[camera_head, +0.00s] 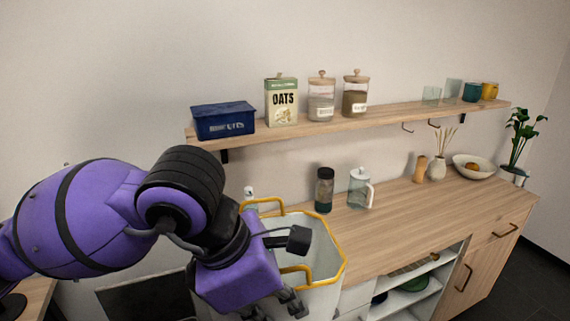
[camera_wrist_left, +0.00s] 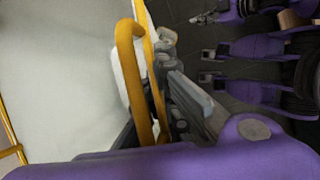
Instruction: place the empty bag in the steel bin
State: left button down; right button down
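The white bag (camera_head: 318,300) has a yellow rim and two yellow handles, and stands open beside the wooden counter. In the left wrist view its pale inside wall (camera_wrist_left: 60,75) shows no contents. My left gripper (camera_head: 272,306) is at the bag's near side, partly covering it. In the left wrist view my left gripper (camera_wrist_left: 160,125) appears closed around the near yellow handle (camera_wrist_left: 128,55); the exact contact is partly hidden. No steel bin can be clearly identified. Purple arm parts at the upper right of the left wrist view may be my right arm; its finger state is unclear.
The wooden counter (camera_head: 405,218) carries a dark-lidded jar (camera_head: 324,190), a glass pitcher (camera_head: 359,188) and a bowl (camera_head: 473,166). A wall shelf (camera_head: 390,112) above holds a blue box and several jars. A dark, pale-edged panel or opening (camera_head: 148,298) lies left of the bag.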

pick_arm(q)
jog(key=w+a+f+m+g+y, duration=0.2)
jog(key=w+a+f+m+g, duration=0.1)
jog(key=a+m, duration=0.5)
jog(key=w+a+f+m+g+y, duration=0.1)
jog(key=w+a+f+m+g, duration=0.2)
jog(key=m, duration=0.9)
jog(key=shift+w+a+f+m+y, duration=0.35)
jog(key=shift+w+a+f, duration=0.6)
jog(key=shift+a+f, duration=1.4)
jog(key=shift+a+r, duration=0.3)
jog(key=shift+a, duration=0.05)
